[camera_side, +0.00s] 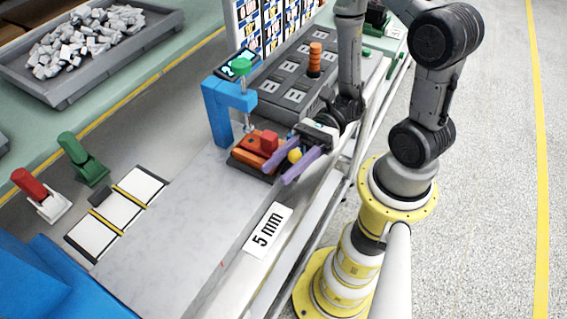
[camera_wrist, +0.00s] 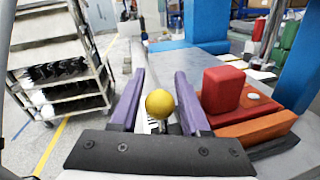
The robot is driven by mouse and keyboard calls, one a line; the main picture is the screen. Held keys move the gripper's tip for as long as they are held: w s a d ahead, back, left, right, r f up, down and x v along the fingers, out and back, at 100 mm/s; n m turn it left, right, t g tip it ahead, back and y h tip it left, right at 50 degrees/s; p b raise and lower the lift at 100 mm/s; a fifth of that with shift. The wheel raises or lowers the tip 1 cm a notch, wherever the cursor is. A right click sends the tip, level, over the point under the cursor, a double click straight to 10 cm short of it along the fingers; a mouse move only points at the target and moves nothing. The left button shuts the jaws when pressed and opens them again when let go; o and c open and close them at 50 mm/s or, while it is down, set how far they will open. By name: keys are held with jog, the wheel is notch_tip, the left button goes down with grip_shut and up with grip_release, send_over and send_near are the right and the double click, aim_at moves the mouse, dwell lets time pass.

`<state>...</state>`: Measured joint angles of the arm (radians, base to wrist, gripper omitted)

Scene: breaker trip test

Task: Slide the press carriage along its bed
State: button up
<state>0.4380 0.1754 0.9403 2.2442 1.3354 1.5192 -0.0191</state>
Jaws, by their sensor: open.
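The press carriage (camera_side: 256,158) is a low orange and dark block with a red block on top, sitting under the blue press frame (camera_side: 219,112). In the wrist view the carriage (camera_wrist: 253,128) is to the right of the fingers. A yellow ball knob (camera_side: 295,155) stands beside the carriage. My gripper (camera_side: 276,176) is open, with its purple fingers on either side of the knob. In the wrist view the knob (camera_wrist: 160,103) lies between the fingers (camera_wrist: 160,76), with gaps visible on both sides. How the knob joins the carriage is hidden.
A green-topped screw (camera_side: 242,68) hangs from the press frame above the carriage. A grey panel with an orange handle (camera_side: 314,60) stands behind. A "5 mm" label (camera_side: 267,230) lies at the bench edge. Red (camera_side: 35,190) and green (camera_side: 82,157) levers stand left.

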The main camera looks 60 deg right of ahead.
grip_shut()
dwell(1.4)
